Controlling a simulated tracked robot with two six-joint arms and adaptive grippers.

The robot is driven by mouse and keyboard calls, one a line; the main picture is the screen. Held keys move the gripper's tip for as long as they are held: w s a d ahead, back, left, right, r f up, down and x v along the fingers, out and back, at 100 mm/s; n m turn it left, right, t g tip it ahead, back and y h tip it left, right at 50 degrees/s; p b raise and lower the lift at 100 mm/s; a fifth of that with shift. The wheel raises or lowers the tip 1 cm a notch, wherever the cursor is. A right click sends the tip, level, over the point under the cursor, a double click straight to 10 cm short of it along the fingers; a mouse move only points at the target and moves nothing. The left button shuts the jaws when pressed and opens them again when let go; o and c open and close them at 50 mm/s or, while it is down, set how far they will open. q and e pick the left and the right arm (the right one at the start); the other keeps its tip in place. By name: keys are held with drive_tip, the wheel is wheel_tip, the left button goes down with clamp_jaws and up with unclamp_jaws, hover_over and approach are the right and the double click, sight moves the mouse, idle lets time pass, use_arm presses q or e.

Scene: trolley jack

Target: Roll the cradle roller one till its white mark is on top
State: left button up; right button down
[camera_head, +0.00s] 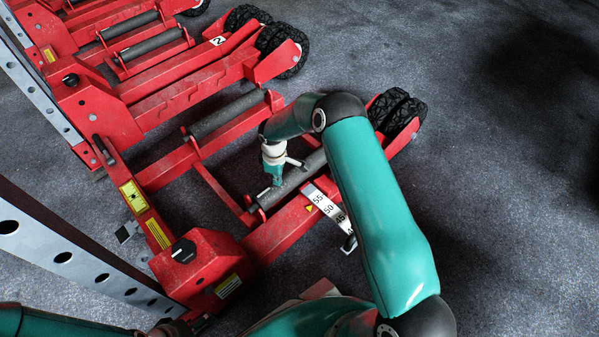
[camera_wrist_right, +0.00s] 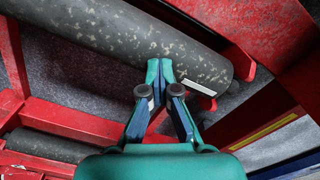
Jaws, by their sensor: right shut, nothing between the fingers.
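A dark grey, scuffed roller (camera_head: 295,182) lies in the red cradle frame nearest me. It spans the top of the right wrist view (camera_wrist_right: 120,35). Its white mark (camera_wrist_right: 199,88) is a short stripe near one end, on the lower edge of the visible surface, just right of my fingertips. My right gripper (camera_head: 277,181) points down at the roller near that end. Its fingers are shut and empty in the right wrist view (camera_wrist_right: 160,72). The tips are at or just over the surface; I cannot tell if they touch. My left gripper is out of view.
A second roller (camera_head: 226,114) lies parallel behind, across an open gap in the red frame (camera_head: 218,190). A scale strip (camera_head: 328,207) with numbers runs along the near rail. A red box with a black knob (camera_head: 184,250) and a perforated grey rail (camera_head: 70,262) stand left. Floor is clear right.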

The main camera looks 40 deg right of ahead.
drive_tip(key=shift+r, duration=0.15)
idle(1.0)
drive_tip(key=shift+r+p, duration=1.55)
drive_tip(key=shift+r, duration=1)
